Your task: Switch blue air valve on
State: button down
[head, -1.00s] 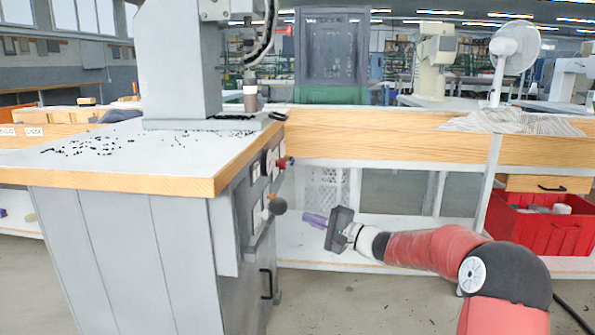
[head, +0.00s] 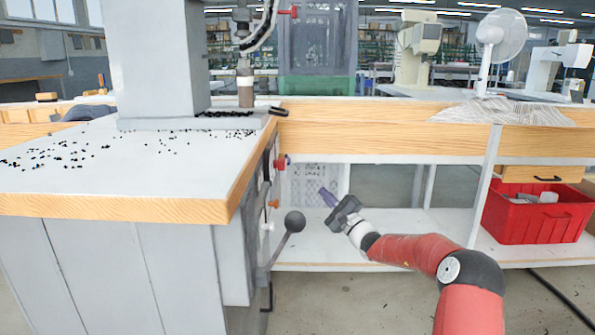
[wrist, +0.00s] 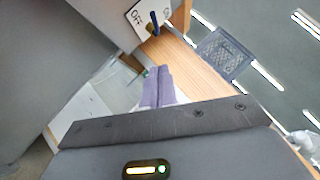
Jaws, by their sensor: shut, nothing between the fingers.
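The blue air valve shows in the wrist view as a small blue lever (wrist: 154,24) on a white plate (wrist: 146,14) with "OFF" printed left of the lever. More lettering at the plate's right edge is cut off. I cannot pick out the blue lever in the head view. My gripper (head: 328,196) has purple fingers and stands right of the press cabinet, apart from it. In the wrist view its fingertips (wrist: 158,72) are together, empty, and below the valve in the picture, not touching it.
A black ball-ended lever (head: 294,221) sticks out from the cabinet, left of my gripper. A red knob (head: 281,162) and an orange knob (head: 274,203) sit on the cabinet's side. A wooden bench edge (head: 400,143) runs behind. A red crate (head: 535,220) stands on the lower shelf.

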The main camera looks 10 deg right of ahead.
jog(key=w+a+r+p, duration=0.1)
jog(key=w+a+r, duration=0.4)
jog(key=w+a, duration=0.2)
jog(key=shift+w+a+r, duration=0.15)
jog(key=shift+w+r, duration=0.2)
jog(key=shift+w, duration=0.1)
jog(key=shift+r, duration=0.15)
jog(key=shift+r+m+g+p, duration=0.15)
jog(key=shift+m+g+p, duration=0.15)
jog(key=shift+p, duration=0.1)
